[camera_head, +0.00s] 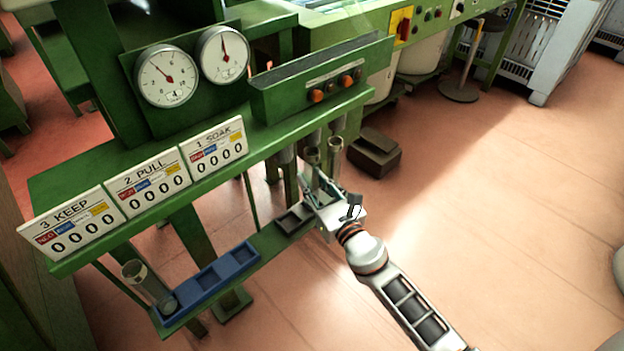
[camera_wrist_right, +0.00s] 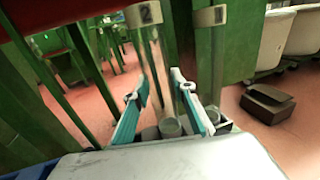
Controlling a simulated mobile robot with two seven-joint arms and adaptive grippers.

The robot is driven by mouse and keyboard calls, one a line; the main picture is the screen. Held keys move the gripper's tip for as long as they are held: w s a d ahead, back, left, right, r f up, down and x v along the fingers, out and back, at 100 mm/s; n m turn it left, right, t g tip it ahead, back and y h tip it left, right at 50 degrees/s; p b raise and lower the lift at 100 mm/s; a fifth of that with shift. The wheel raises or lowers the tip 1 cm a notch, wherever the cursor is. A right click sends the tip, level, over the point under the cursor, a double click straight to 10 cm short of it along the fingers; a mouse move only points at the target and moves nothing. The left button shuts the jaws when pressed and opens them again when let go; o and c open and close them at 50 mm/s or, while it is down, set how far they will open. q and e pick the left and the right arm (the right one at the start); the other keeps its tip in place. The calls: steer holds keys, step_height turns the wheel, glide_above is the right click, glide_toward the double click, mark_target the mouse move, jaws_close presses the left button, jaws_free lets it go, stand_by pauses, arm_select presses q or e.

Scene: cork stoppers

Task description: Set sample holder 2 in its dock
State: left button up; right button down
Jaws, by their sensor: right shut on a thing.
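Sample holder 2 is a clear tube with a beige band marked 2 (camera_wrist_right: 145,15). In the head view its band (camera_head: 312,156) shows above my right gripper (camera_head: 322,192). In the wrist view the teal fingers of my right gripper (camera_wrist_right: 163,108) are on both sides of the tube, shut on it. The tube stands nearly upright over the dark tray (camera_head: 294,218); I cannot tell whether its base touches it. A blue tray (camera_head: 240,258) with several compartments sits further left on the low green shelf, with another clear tube (camera_head: 140,276) in its leftmost compartment. My left gripper is out of view.
Another banded tube (camera_wrist_right: 210,60) stands close on the right of holder 2. The green bench edge with number cards (camera_head: 145,182) overhangs behind the low shelf. Two gauges (camera_head: 168,77) stand above. A brown box (camera_head: 374,153) lies on the floor; the floor at right is clear.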

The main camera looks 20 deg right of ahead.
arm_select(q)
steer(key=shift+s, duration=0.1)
arm_select(e)
steer(key=shift+r, duration=0.1)
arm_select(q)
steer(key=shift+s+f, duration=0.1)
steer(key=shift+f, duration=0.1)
